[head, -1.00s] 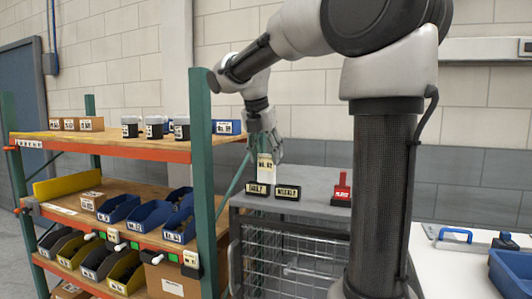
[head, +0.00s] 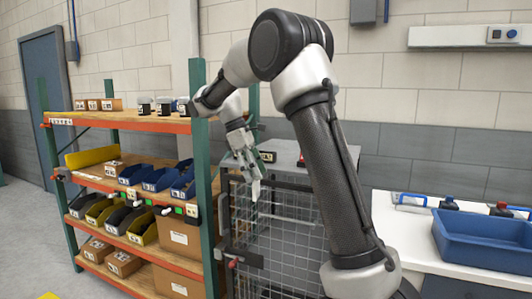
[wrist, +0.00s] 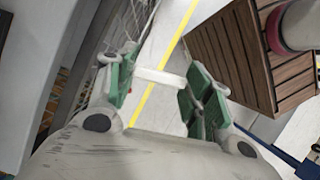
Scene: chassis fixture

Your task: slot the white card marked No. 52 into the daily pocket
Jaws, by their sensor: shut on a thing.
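My gripper (head: 246,163) points down beside the grey cart, its green-padded fingers shut on the white card (head: 256,188). The card hangs below the fingertips, in front of the cart's wire mesh side and below its top. In the wrist view the card (wrist: 158,77) is a pale strip between the two green finger pads (wrist: 160,85); its marking cannot be read there. One black pocket with a pale label (head: 268,157) shows on the cart top, just right of my gripper; its word is too small to read. The other black pocket is hidden, apparently behind my gripper.
The grey wire-sided cart (head: 285,215) stands right of a shelf rack with a green post (head: 201,180) close to my gripper. A red item (head: 301,160) on the cart top is partly hidden by my arm. A blue tray (head: 485,240) sits on a white bench at right.

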